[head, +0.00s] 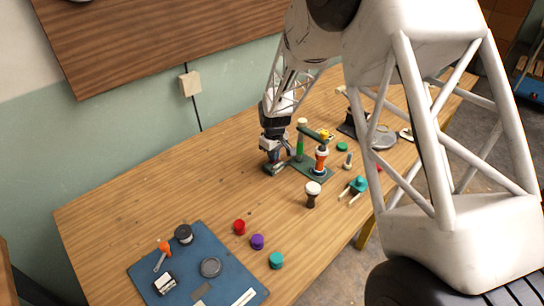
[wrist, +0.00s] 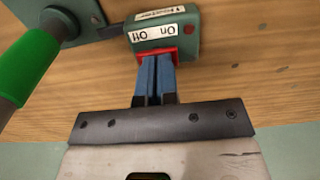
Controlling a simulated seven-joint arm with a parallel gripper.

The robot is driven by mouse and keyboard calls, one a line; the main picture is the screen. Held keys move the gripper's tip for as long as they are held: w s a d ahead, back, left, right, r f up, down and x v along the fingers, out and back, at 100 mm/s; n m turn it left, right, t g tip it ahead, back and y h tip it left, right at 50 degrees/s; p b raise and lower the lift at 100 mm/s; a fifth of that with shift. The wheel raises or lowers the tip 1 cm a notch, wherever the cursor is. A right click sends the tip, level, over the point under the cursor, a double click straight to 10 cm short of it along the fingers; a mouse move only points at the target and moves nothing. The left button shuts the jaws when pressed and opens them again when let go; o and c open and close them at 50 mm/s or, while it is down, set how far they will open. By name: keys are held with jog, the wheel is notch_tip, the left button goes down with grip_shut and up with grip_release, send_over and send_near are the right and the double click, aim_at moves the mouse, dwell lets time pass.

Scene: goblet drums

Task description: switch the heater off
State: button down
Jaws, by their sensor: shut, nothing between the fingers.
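In the wrist view a small green switch box (wrist: 192,45) carries a white label with the words On and Off. A red rocker (wrist: 183,54) is on its near side. The blue fingers of my gripper (wrist: 156,60) are shut together, with their tips at the red rocker and partly covering it. I cannot tell whether they press it or which way it is tipped. In the head view my gripper (head: 271,156) points down over the switch box (head: 274,169), at the left end of a green stand.
A white-topped drum (head: 312,194) stands in front.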

jog(key=shift+d+f, duration=0.3)
jog(key=shift+r, duration=0.15)
notch_tip(320, 180, up, 14)
jog(key=shift+w+r, duration=0.15)
jog(key=shift+w, duration=0.1)
dwell(0.7)
